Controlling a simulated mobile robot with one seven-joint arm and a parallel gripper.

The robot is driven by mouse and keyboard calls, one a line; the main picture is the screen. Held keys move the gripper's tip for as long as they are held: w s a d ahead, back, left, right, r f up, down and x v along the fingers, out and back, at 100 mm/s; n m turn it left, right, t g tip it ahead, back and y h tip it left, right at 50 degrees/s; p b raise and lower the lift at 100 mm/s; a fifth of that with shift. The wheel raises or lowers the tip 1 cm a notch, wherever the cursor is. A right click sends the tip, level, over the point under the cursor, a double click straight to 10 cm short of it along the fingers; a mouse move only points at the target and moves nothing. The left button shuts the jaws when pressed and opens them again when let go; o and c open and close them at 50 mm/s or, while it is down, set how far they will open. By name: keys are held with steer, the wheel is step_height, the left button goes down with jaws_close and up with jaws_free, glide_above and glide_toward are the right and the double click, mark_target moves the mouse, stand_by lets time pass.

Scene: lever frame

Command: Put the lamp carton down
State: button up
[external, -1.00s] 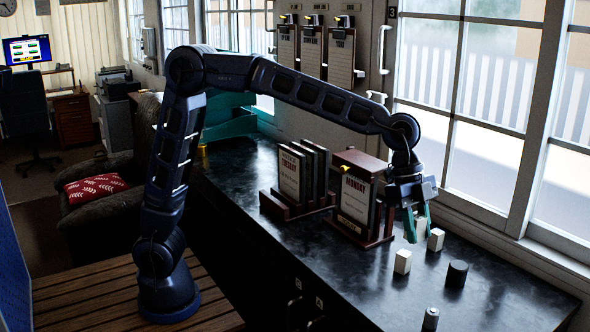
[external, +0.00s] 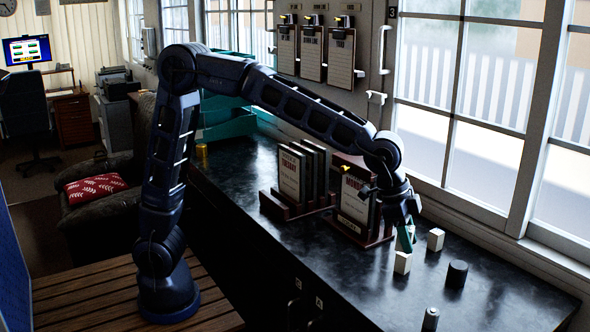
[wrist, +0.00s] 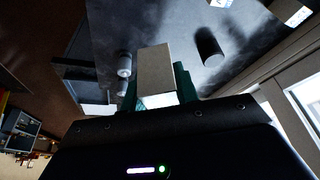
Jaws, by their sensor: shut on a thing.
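My gripper (external: 406,238) has teal fingers and is shut on a small pale carton, low over the dark counter beside the dark wood card holder. In the wrist view the held carton (wrist: 155,70) stands between the teal fingers, its broad face plain and greyish. In the external view the fingers mostly hide it. I cannot tell whether it touches the counter. No lettering on any carton is readable.
The right end of the counter is clear.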

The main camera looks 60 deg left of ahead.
steer(key=shift+w+a+f+n, duration=0.15)
steer(key=shift+w+a+n, duration=0.05)
steer(key=shift+a+n, duration=0.25)
steer(key=w+a+r+n+t+y, duration=0.1)
steer(key=w+a+r+n, duration=0.1)
steer(key=w+a+r, duration=0.55)
steer(key=w+a+r+n+t, duration=0.1)
steer(key=w+a+r+n, duration=0.3)
steer(key=w+a, duration=0.5)
steer(key=w+a+n, duration=0.1)
steer(key=w+a, duration=0.3)
steer(key=a, duration=1)
steer(key=w+a+f+y, duration=0.1)
steer(key=w+a, duration=0.3)
steer(key=a, duration=0.9)
steer(key=w+a+n, duration=0.1)
steer(key=w+a, duration=0.4)
steer(key=a, duration=0.9)
steer(key=s+a+f+n+y, duration=0.1)
steer(key=s+a, duration=0.3)
steer(key=a, duration=1)
steer(key=s+a+f+n, duration=0.15)
steer(key=s+a, duration=0.25)
steer(key=a, duration=1)
steer(key=s+a+f+n+y, duration=0.15)
steer(key=s+a, duration=0.25)
steer(key=a, duration=1)
steer(key=shift+m+h, duration=0.45)
step_height(320, 180, down, 20)
steer(key=shift+d+r, duration=0.15)
